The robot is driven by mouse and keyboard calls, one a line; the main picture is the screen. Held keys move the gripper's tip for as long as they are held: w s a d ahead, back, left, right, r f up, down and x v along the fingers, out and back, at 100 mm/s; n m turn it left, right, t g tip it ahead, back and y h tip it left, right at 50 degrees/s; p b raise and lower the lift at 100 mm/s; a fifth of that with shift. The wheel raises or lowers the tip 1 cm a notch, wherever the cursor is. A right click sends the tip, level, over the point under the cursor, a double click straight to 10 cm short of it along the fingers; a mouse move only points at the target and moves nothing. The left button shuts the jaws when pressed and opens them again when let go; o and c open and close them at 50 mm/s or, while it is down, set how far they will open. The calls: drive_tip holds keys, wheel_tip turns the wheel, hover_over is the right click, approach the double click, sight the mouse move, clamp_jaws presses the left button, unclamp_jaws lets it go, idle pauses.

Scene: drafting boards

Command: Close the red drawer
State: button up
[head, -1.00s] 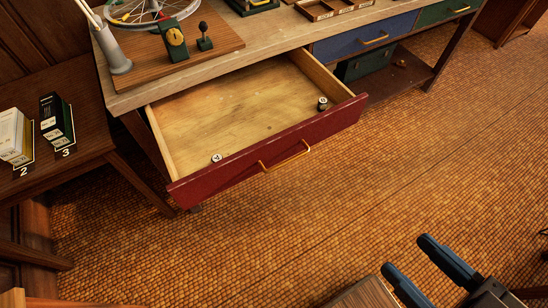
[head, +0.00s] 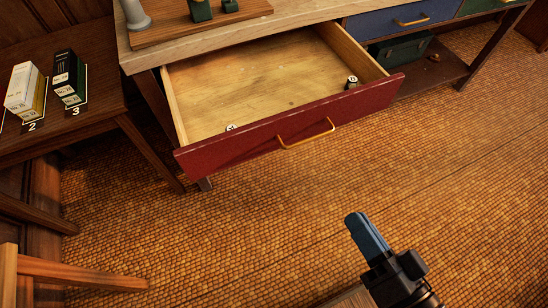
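The red drawer (head: 240,146) is pulled far out of the workbench (head: 230,42), with its red front facing me. A brass handle (head: 307,136) sits at the middle of that front. Two small round pieces lie inside, one near the front left (head: 231,128) and one at the right (head: 352,80). My gripper (head: 367,235) is in the lower right, over the floor in the picture, below and apart from the drawer front. Only one blue finger shows clearly, so its opening cannot be judged. Nothing is seen in it.
A blue drawer (head: 398,22) and a green drawer (head: 480,5) are shut at the right. A dark side table (head: 100,105) with boxes stands at the left. A wooden piece (head: 80,272) is at the lower left. The tiled floor before the drawer is clear.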

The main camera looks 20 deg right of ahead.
drive_tip(key=w+a+f+m+b, duration=0.1)
drive_tip(key=w+f+m+b, duration=0.1)
drive_tip(key=w+f+m, duration=0.1)
drive_tip(key=w+a+f+m+b, duration=0.1)
drive_tip(key=w+f+m, duration=0.2)
drive_tip(key=w+f, duration=0.2)
drive_tip(key=w+a+f+m+t+b, duration=0.1)
drive_tip(key=w+a+f+m+b, duration=0.1)
drive_tip(key=w+f+m, duration=0.1)
drive_tip(key=shift+w+a+f+b, duration=0.1)
drive_tip(key=shift+w+f+b, duration=0.2)
drive_tip(key=shift+w+f, duration=0.15)
clamp_jaws()
drive_tip(key=p, duration=0.2)
approach(267, 141)
drive_tip(key=w, duration=0.7)
